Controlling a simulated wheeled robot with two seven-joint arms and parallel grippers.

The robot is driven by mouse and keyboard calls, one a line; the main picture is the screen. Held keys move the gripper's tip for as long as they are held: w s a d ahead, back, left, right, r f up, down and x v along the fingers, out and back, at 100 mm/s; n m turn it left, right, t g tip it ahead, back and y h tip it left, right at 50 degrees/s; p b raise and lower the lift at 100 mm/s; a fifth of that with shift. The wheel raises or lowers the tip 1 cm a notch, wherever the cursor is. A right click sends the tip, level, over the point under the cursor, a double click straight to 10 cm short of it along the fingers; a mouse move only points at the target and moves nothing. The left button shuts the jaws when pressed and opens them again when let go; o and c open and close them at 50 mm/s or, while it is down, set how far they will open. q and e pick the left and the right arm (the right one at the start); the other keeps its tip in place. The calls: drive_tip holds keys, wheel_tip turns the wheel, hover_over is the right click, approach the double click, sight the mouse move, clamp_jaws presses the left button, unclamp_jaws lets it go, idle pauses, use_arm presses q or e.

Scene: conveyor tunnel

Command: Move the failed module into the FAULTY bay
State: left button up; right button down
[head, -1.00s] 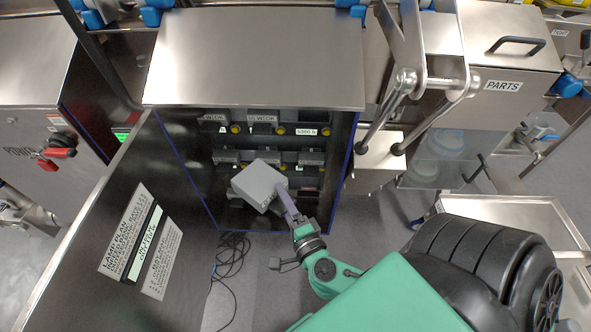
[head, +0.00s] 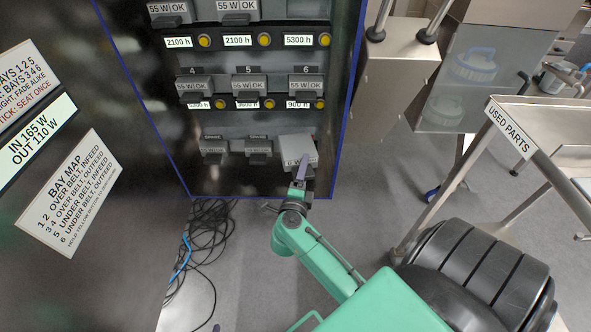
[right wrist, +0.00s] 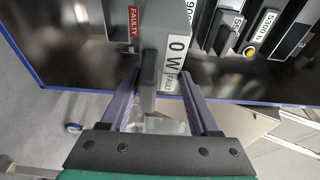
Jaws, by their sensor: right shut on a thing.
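The failed module (head: 297,147) is a light grey box at the right end of the rack's bottom row in the head view. In the right wrist view its front (right wrist: 176,58) reads "0 W FAULT" and has a dark handle. My right gripper (head: 301,172) is shut on this module, its purple fingers on either side of the handle. A red FAULTY label (right wrist: 133,22) shows close beside the module in the right wrist view. The module is at the FAULTY bay's mouth; how deep it sits is hidden. My left gripper is not in view.
The rack's upper rows hold several modules, some marked "55 W OK" (head: 236,86). Two dark modules (head: 257,149) sit left in the bottom row. A USED PARTS stand (head: 510,127) is at right. Loose cables (head: 200,240) lie on the floor at left.

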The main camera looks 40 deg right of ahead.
wheel_tip(320, 180, down, 11)
drive_tip(key=w+d+m+g+h+b, duration=0.1)
drive_tip(key=d+m+g+h+b, duration=0.15)
drive_tip(key=b, duration=0.55)
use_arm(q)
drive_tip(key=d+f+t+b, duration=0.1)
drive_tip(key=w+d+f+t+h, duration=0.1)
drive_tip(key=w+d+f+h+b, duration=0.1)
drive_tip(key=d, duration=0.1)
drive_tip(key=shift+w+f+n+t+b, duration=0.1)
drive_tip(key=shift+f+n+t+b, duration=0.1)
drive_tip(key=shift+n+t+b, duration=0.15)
use_arm(e)
drive_tip(key=shift+g, duration=0.25)
drive_tip(key=w+d, duration=0.2)
drive_tip(key=w, duration=0.2)
drive_tip(key=shift+w+d, duration=0.2)
drive_tip(key=shift+d, duration=0.2)
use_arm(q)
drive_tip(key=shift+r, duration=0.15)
use_arm(e)
drive_tip(key=shift+r, duration=0.1)
use_arm(q)
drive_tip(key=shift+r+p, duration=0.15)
drive_tip(key=shift+p, duration=0.25)
use_arm(e)
drive_tip(key=shift+w, duration=0.1)
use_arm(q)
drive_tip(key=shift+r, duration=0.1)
